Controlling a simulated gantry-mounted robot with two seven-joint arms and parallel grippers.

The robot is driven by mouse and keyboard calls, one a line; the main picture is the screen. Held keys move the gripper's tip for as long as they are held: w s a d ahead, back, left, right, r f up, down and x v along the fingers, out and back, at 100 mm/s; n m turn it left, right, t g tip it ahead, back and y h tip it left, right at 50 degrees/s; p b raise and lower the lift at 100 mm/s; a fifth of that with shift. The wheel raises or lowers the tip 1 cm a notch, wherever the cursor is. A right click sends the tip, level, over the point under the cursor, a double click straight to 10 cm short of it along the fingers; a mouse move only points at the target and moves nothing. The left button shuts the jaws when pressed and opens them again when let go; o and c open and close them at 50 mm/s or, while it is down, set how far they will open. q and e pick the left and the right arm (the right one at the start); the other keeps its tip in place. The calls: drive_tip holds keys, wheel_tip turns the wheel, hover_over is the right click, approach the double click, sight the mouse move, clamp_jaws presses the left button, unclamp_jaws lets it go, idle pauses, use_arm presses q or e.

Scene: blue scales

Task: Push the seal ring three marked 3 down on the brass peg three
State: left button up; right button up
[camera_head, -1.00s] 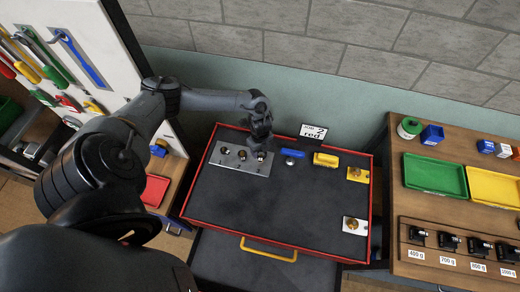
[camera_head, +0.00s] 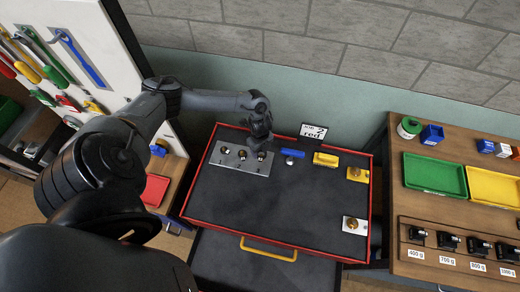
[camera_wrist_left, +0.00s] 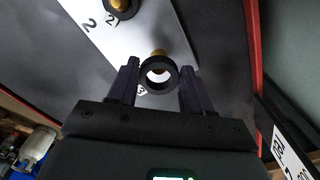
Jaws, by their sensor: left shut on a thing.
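My left gripper (camera_head: 260,146) is over the right end of the pale peg plate (camera_head: 225,162) in the head view. In the left wrist view its fingers (camera_wrist_left: 158,66) are shut on a dark ring, seal ring three (camera_wrist_left: 174,79). The ring's hole shows pale. I cannot tell whether the ring touches the peg. Peg two with a dark ring (camera_wrist_left: 119,6) is at the top edge. My right gripper is not in view.
The plate lies in a red-edged dark tray (camera_head: 270,200). The tray's middle is clear.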

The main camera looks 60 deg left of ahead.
use_arm(q)
drive_tip(key=shift+f+b, duration=1.4)
drive_tip(key=shift+f, duration=0.7)
idle(0.3)
drive_tip(key=o, duration=1.1)
